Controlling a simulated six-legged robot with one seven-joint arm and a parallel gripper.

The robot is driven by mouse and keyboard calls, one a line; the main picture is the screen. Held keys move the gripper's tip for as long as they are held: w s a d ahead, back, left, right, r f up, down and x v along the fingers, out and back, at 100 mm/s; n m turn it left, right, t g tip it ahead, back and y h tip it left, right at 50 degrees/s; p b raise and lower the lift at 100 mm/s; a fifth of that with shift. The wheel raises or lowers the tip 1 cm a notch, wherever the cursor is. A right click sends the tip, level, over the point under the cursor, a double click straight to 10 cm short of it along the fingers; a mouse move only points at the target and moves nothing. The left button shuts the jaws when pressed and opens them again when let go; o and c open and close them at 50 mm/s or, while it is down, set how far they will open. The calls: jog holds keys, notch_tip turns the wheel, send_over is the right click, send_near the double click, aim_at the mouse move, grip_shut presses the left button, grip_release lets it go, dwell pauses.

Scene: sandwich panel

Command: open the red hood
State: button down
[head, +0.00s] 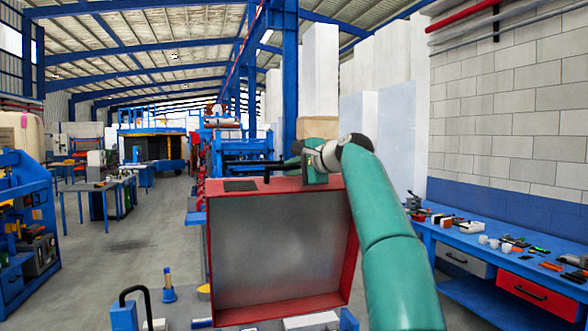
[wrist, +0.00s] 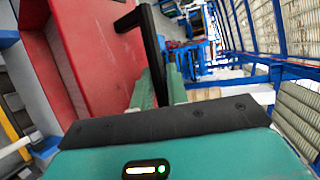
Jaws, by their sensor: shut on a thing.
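The red hood (head: 352,262) stands raised, nearly upright, in the middle of the head view, its grey inner face towards me. In the wrist view the red hood (wrist: 95,65) fills the left side. A black bar handle (head: 250,163) runs along the hood's top edge; it also shows in the wrist view (wrist: 152,45). My gripper (head: 300,162) is at that top edge, shut on the handle. In the wrist view the green fingers of my gripper (wrist: 160,88) are around the handle, and its far finger is partly hidden behind the bar.
A blue workbench (head: 465,243) with tools and a red drawer (head: 536,294) stands at the right along the block wall. A blue machine (head: 25,225) is at the left edge. The grey floor (head: 120,260) at the left is largely clear. A blue column (head: 290,80) rises behind the hood.

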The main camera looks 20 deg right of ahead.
jog(key=c, duration=1.5)
grip_release()
jog(key=shift+s, duration=0.1)
jog(key=shift+o, duration=0.2)
jog(key=v, duration=1.3)
jog(key=shift+s+d, duration=0.2)
jog(key=shift+s, duration=0.05)
jog(key=shift+r, duration=0.15)
